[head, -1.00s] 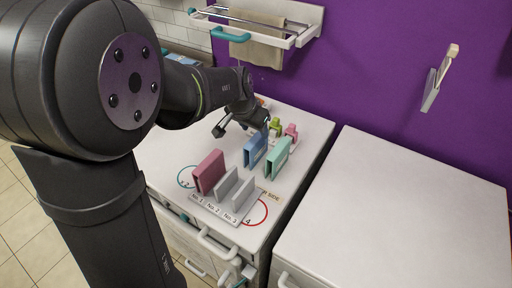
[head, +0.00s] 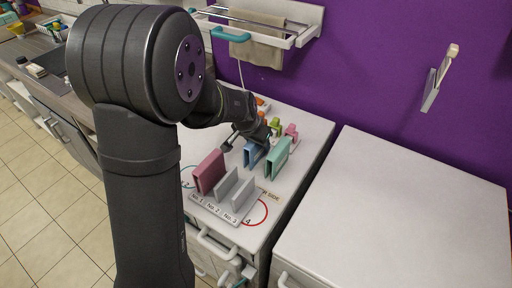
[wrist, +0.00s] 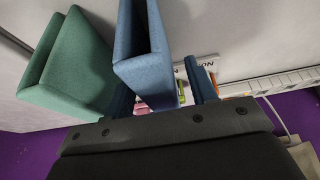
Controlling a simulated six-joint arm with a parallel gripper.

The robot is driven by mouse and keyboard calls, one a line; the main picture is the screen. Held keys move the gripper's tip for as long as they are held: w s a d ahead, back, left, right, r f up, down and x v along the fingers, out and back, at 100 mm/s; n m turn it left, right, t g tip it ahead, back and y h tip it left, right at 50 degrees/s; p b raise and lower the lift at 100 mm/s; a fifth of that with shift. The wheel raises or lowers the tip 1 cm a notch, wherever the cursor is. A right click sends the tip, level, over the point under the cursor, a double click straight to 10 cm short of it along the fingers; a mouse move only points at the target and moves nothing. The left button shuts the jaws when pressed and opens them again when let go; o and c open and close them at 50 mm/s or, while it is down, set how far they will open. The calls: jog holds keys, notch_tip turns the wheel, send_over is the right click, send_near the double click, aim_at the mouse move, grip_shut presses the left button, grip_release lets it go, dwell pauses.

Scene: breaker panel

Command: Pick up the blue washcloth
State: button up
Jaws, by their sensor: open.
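The blue washcloth (head: 253,155) is folded and stands upright on the white counter top, between the maroon cloth and the mint-green cloth. In the wrist view the blue washcloth (wrist: 143,58) stands large in front of my gripper (wrist: 164,90). My gripper is open, with one finger close to each side of the blue washcloth. The left finger is partly hidden behind the cloth; I cannot tell whether either finger touches it. In the head view my gripper (head: 247,144) is at the far side of the blue washcloth and partly covers it.
The green cloth (head: 278,158) stands close to the right of the blue one. A maroon cloth (head: 209,171) stands front left, by a grey slotted rack (head: 233,188). Small green (head: 274,127) and pink (head: 291,132) items sit behind. A towel rail (head: 262,28) hangs above.

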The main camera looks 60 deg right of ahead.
jog(key=shift+f, duration=0.25)
dwell(0.4)
jog(key=c, duration=1.1)
